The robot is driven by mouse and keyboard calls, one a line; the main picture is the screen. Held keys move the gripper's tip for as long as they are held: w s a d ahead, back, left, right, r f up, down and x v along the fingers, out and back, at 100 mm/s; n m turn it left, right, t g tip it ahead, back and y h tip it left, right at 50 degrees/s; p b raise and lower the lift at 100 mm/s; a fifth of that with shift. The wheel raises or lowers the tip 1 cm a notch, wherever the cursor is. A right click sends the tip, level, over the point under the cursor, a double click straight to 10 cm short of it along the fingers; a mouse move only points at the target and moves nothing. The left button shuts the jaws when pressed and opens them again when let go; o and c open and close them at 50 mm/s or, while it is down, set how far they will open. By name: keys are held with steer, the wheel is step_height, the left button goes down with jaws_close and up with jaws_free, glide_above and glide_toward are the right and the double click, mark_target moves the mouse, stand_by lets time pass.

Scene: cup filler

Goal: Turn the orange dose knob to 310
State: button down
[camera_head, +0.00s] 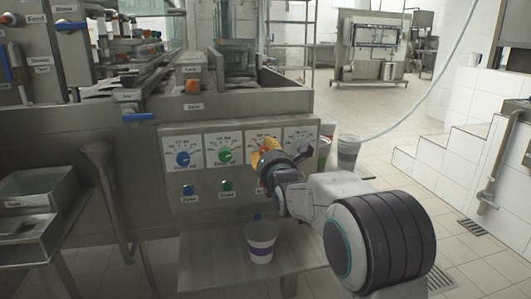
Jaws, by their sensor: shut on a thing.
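The orange dose knob (265,146) is the third dial from the left on the white-labelled panel of the steel machine. My gripper (268,158) is at this dial and shut on the orange knob, reaching in from the right. My gripper and wrist cover much of the knob and its scale, so I cannot read where its pointer stands.
A blue knob (183,158) and a green knob (225,155) sit to the left, with a dark knob (306,150) close on the right. Small buttons lie below. A white cup with a purple band (261,246) stands on the shelf (208,262) beneath. A grey cup (348,153) stands to the right.

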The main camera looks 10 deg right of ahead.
steer(key=shift+d+r, duration=0.1)
steer(key=shift+r, duration=0.1)
steer(key=c, duration=1.1)
jaws_free()
steer(key=shift+d, duration=0.1)
steer(key=shift+o, duration=1.4)
steer(key=shift+f, duration=0.15)
steer(key=s, duration=1.2)
